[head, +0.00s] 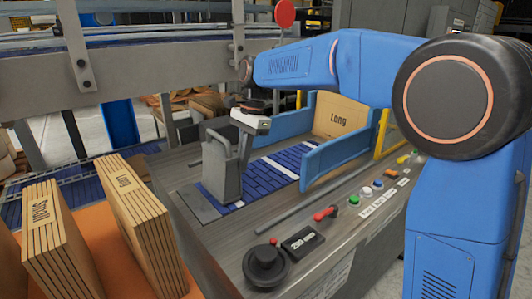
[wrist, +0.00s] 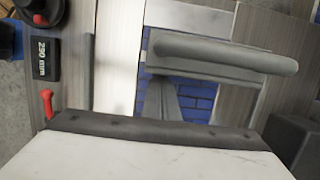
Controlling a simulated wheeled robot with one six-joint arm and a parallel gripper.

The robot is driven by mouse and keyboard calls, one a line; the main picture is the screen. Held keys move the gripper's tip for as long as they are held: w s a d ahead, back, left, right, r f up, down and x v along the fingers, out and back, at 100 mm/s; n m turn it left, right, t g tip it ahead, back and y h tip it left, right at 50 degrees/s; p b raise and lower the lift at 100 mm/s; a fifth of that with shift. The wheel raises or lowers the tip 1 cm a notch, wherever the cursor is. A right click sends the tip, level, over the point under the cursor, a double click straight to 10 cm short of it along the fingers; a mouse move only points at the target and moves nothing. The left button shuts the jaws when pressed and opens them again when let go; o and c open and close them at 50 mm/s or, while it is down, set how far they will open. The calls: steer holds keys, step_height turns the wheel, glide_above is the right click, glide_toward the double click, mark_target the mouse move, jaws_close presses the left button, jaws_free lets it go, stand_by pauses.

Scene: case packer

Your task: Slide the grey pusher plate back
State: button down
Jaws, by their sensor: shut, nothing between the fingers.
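The grey pusher plate (head: 222,178) stands upright on the blue roller bed of the packer, at the near left end of the lane, in the head view. In the wrist view its rounded top bar (wrist: 225,55) runs across the upper middle, with blue rollers showing beneath. My gripper (head: 250,122) is shut and empty, just right of the plate's top in the head view. Its pale body with a dark edge (wrist: 160,130) fills the bottom of the wrist view.
Blue side guides (head: 345,158) flank the lane, with a carton marked Long (head: 340,122) at its far end. A black knob (head: 267,267), a red-handled lever (head: 326,214) and several buttons line the front panel. Folded cartons (head: 140,220) stand at left.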

mark_target(224, 167)
steer(key=s+a, duration=0.2)
steer(key=a, duration=0.1)
steer(key=s+a, duration=0.1)
steer(key=a, duration=0.1)
steer(key=shift+s, duration=0.3)
steer(key=v, duration=1.7)
steer(key=s+d+f+n+t, duration=0.2)
steer(key=s+d, duration=0.3)
steer(key=d, duration=0.6)
steer(key=s+d+f+n+t+h, duration=0.2)
steer(key=s+d+f+n, duration=0.6)
steer(key=s+d+f, duration=1.5)
steer(key=shift+s+d+f+n+t, duration=0.2)
steer(key=shift+s+f+n+t, duration=0.3)
steer(key=shift+s+t, duration=0.55)
steer(key=shift+w, duration=0.2)
